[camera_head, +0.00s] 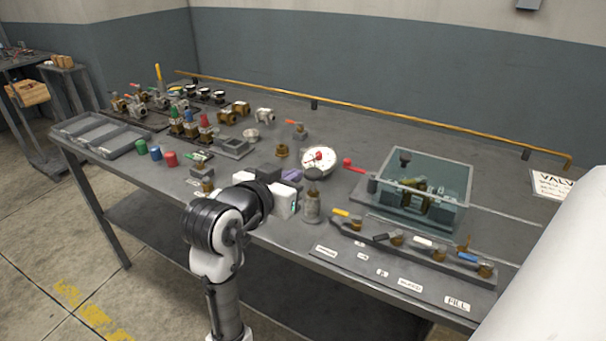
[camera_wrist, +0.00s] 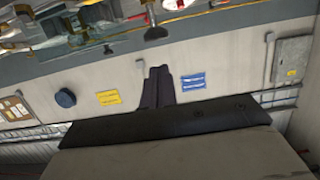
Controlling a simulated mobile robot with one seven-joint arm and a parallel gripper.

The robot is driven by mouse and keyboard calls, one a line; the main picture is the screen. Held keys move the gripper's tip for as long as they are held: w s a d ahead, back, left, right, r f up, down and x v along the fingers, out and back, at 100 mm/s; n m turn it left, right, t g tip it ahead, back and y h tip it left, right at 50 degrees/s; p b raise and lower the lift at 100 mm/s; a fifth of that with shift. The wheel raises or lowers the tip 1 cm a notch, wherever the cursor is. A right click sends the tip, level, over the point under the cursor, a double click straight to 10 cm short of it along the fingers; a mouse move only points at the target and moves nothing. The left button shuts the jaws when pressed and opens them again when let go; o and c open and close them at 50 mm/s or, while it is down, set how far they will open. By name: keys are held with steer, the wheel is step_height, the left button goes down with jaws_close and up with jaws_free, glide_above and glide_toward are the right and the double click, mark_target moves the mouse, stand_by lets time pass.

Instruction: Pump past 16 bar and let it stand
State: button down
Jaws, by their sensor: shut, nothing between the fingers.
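A round white gauge (camera_head: 320,160) with a red mark stands mid-bench; its reading is too small to make out. Right of it, a lever with a red knob (camera_head: 347,162) reaches out from a clear-walled tank (camera_head: 452,192) with brass parts inside. In front is a manifold (camera_head: 408,246) with yellow, black, white and blue valve handles. My gripper, seen in the wrist view (camera_wrist: 159,84), is shut and empty, its dark fingers side by side. In the head view my wrist is at the bench's front edge, left of the manifold and apart from the lever.
Several valves and fittings (camera_head: 185,122) crowd the left of the bench, with grey trays (camera_head: 100,133) at its left end. A metal cylinder (camera_head: 312,205) stands close right of my wrist. A brass pipe (camera_head: 400,117) runs along the back. Small labels (camera_head: 457,302) line the front right.

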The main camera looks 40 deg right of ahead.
steer(key=shift+v, duration=1.55)
steer(key=shift+r, duration=0.1)
steer(key=shift+w, duration=0.1)
